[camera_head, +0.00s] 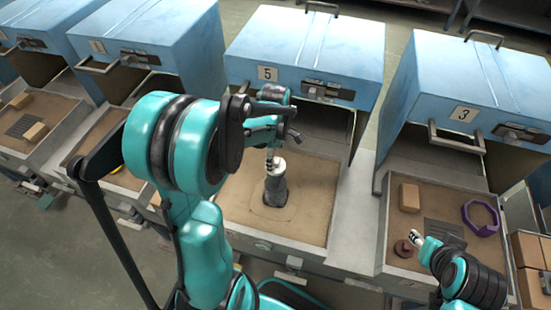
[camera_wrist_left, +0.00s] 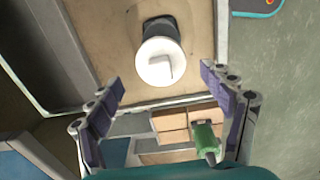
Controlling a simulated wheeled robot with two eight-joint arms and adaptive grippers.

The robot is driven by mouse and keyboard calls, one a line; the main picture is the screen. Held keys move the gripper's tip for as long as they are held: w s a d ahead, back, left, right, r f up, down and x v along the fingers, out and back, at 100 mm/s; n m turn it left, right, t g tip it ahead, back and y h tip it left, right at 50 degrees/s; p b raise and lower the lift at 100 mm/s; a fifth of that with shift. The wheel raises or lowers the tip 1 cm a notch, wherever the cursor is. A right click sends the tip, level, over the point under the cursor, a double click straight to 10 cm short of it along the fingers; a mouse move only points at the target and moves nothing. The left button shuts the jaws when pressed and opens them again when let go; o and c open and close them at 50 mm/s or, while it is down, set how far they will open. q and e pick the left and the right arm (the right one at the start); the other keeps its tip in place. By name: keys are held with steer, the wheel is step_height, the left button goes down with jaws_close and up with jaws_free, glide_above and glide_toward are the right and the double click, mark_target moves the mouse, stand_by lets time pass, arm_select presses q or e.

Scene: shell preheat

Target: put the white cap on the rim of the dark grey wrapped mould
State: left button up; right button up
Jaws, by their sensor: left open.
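The dark grey wrapped mould (camera_head: 276,189) stands upright in the sand-coloured tray below oven 5. The white cap (camera_head: 278,168) sits at its top; in the left wrist view the cap (camera_wrist_left: 153,68) is a round white disc over the mould (camera_wrist_left: 164,28). I cannot tell whether it is fully seated. My left gripper (camera_head: 271,154) is above the cap. In the left wrist view its two padded fingers (camera_wrist_left: 162,82) are wide apart with nothing between them, and the cap lies beyond the tips. My right gripper (camera_head: 415,238) shows only partly, over the tray at right.
The tray below oven 3 holds a tan block (camera_head: 409,197), a purple ring (camera_head: 466,214), a dark grate (camera_head: 444,231) and a reddish-brown round piece (camera_head: 403,249). Blue ovens stand behind the trays. My left arm hides part of the trays at left.

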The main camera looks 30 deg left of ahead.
arm_select(q)
step_height(320, 180, up, 8)
steer(key=p, duration=0.2)
steer(key=s+d+r+m+t, duration=0.2)
steer(key=s+d+m, duration=0.3)
steer(key=m, duration=0.5)
steer(key=s+d+r+m+t, duration=0.3)
steer(key=s+d+m+t, duration=0.2)
steer(key=m, duration=0.5)
steer(key=shift+s+d+r+m, duration=0.15)
steer(key=shift+s+d+m, duration=0.25)
steer(key=shift+s, duration=0.1)
step_height(320, 180, down, 11)
steer(key=b, duration=1.1)
